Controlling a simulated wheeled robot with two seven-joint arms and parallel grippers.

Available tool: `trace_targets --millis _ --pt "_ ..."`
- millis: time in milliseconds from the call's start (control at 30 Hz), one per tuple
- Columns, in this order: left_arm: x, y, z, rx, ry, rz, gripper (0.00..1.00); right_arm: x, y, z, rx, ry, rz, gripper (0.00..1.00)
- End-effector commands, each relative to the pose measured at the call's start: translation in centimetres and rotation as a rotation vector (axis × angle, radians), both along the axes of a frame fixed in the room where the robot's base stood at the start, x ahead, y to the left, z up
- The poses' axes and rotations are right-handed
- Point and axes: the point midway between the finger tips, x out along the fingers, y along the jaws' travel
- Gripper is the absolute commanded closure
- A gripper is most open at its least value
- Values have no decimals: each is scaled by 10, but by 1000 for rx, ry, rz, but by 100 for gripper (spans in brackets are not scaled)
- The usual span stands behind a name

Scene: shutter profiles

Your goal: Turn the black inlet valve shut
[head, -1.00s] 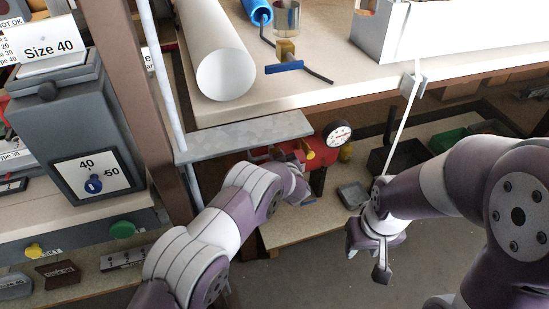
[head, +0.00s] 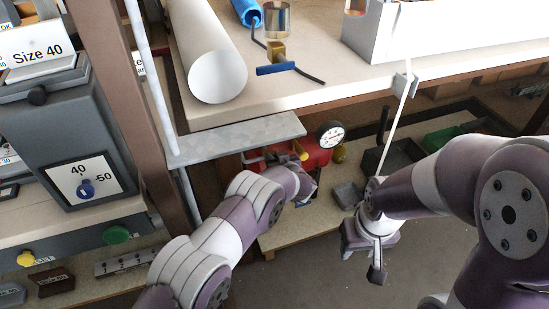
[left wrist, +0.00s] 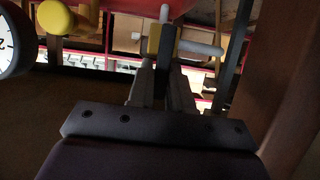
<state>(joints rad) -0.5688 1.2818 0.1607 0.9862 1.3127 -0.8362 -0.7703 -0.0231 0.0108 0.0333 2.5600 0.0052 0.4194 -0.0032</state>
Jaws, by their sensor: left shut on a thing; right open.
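A red tank (head: 312,158) with a round white gauge (head: 330,135) sits on the low shelf under the bench. My left gripper (head: 306,182) is at the tank's near side, its fingertips mostly hidden by my wrist. In the left wrist view, the left gripper (left wrist: 163,60) is shut on a dark part below the red tank (left wrist: 140,8), apparently the black inlet valve (left wrist: 166,42). A yellow piece and a grey rod (left wrist: 202,48) flank that part. The valve's exact position is too dark to tell. My right gripper (head: 370,245) is open and away from the tank.
A small grey tray (head: 347,195) and a black bin (head: 395,157) lie right. Clear floor is in front.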

Motion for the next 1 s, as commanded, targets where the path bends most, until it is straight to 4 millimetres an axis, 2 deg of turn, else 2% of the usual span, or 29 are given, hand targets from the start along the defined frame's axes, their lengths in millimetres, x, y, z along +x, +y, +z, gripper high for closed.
trace_targets --millis 67,100,133,467,567,800,1000 --pt "0 0 0 2 0 -2 100 0 0 0 0 0 0 57" --pt "0 0 0 2 0 -2 67 0 0 0 0 0 0 57" --pt "0 0 0 2 0 -2 60 0 0 0 0 0 0 57" --pt "-4 -2 4 2 0 -2 60 0 0 3 0 0 0 57" --pt "-19 -7 13 2 1 -4 60 0 0 12 0 0 0 57" --pt "-77 -27 38 1 -1 -5 60 0 0 31 0 0 0 57" --pt "-106 -36 48 2 1 -4 60 0 0 36 0 0 0 57"
